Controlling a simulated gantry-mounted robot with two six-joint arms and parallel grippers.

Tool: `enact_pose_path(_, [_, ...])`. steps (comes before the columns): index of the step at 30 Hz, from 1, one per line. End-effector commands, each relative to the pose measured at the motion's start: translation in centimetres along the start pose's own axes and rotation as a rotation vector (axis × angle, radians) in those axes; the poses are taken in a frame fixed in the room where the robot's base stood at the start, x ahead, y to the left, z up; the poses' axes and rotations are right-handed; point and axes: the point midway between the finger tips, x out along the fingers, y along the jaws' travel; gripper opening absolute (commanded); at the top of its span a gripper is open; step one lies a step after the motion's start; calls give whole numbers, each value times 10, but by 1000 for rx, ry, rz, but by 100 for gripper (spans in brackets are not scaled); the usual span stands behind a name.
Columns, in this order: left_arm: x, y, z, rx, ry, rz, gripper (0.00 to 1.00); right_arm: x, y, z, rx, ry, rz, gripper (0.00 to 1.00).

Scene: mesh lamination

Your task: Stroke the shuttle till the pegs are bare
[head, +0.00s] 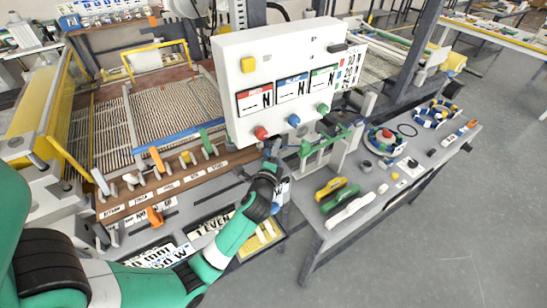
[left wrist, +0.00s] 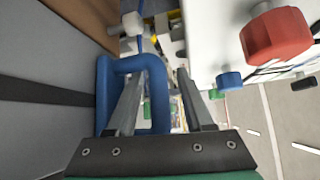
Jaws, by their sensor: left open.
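My left gripper (head: 274,152) is just below the white control box in the head view, its tips partly hidden. In the left wrist view my left gripper (left wrist: 160,85) is open. A blue U-shaped handle (left wrist: 158,100) is there; one of its bars shows between the fingers, and the left finger overlaps the loop. I cannot tell whether they touch. A brown rail (head: 170,189) with several white, orange, yellow and green levers stands left of the gripper in the head view. I cannot make out for certain which parts are the shuttle and the pegs. My right gripper is not in view.
The white control box (head: 290,60) carries a red knob (head: 261,133), a blue knob (head: 294,120) and a green knob (head: 323,108). The red knob (left wrist: 275,35) is close right of my fingers in the wrist view. A grey side table (head: 375,205) holds tools and rolls.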

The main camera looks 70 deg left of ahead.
Motion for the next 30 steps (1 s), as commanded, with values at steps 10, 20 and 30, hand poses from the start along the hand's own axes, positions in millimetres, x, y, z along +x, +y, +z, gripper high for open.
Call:
enact_pose_path(10, [-76, 0, -2, 2, 6, 1, 52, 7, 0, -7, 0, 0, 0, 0])
enact_pose_path(20, [-111, 0, 0, 0, 2, 0, 52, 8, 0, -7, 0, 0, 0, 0])
enact_pose_path(30, [-111, 0, 0, 0, 2, 1, 52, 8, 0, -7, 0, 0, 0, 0])
